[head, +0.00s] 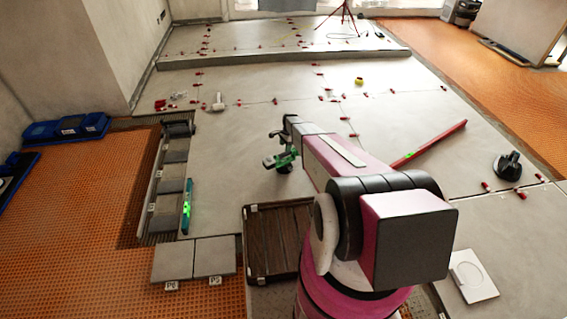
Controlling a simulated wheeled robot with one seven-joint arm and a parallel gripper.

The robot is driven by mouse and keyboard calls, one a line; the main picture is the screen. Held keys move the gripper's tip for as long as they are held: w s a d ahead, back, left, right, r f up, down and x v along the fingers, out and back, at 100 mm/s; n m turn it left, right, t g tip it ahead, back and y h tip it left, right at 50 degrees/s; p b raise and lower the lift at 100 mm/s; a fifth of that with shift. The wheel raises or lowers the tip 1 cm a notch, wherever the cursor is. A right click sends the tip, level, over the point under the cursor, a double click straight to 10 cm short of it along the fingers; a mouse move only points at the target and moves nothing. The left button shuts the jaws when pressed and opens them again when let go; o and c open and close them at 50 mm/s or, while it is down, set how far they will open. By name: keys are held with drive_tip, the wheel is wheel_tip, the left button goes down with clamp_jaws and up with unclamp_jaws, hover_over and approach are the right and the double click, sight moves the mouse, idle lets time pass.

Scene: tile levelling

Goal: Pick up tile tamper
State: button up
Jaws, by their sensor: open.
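A green and dark tool (285,159), which looks like the tile tamper, is on the grey tiled floor near the middle of the head view. My gripper (277,134), at the far end of my pink and black arm, is open right beside and above it. The arm's end hides part of this spot. I cannot tell whether the fingers touch the tool or stand around it.
A red straightedge (430,144) lies to the right, with a black suction cup (507,166) beyond it. A white mallet (218,102) and red levelling clips lie farther back. A green level (187,206) and loose tiles (173,260) are left. A dark crate (278,241) is in front.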

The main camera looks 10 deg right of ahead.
sight(284, 161)
drive_tip(key=shift+s+a+f, duration=0.1)
drive_tip(key=shift+a+f, duration=0.1)
drive_tip(key=shift+f, duration=1.35)
drive_tip(key=shift+s+a+f, duration=0.15)
drive_tip(key=shift+f, duration=1.4)
drive_tip(key=shift+s+a+f, duration=0.1)
drive_tip(key=shift+a+f, duration=0.1)
drive_tip(key=shift+f, duration=1.35)
drive_tip(key=shift+f, duration=0.1)
clamp_jaws()
